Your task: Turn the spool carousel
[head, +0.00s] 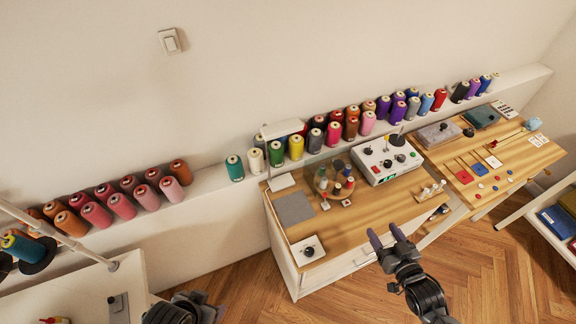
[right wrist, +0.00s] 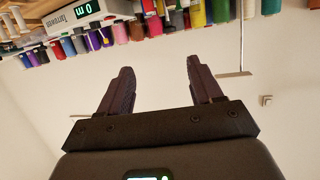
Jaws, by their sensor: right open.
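The spool carousel (head: 336,186) is a small round stand with several coloured spools. It stands on the wooden desk (head: 370,208) in the head view, left of the white control box. My right gripper (head: 385,236) is open and empty in front of the desk's near edge, to the right of and nearer than the carousel, and apart from it. In the right wrist view its two fingers (right wrist: 160,85) are spread with nothing between them. My left arm's end (head: 185,310) shows only in part at the bottom edge; its jaws cannot be made out.
A white control box (head: 386,158) with knobs stands right of the carousel. A grey pad (head: 294,208) and a small knob box (head: 308,250) lie on the left. A lamp (head: 283,129) rises behind. Thread cones line the wall ledge (head: 215,182).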

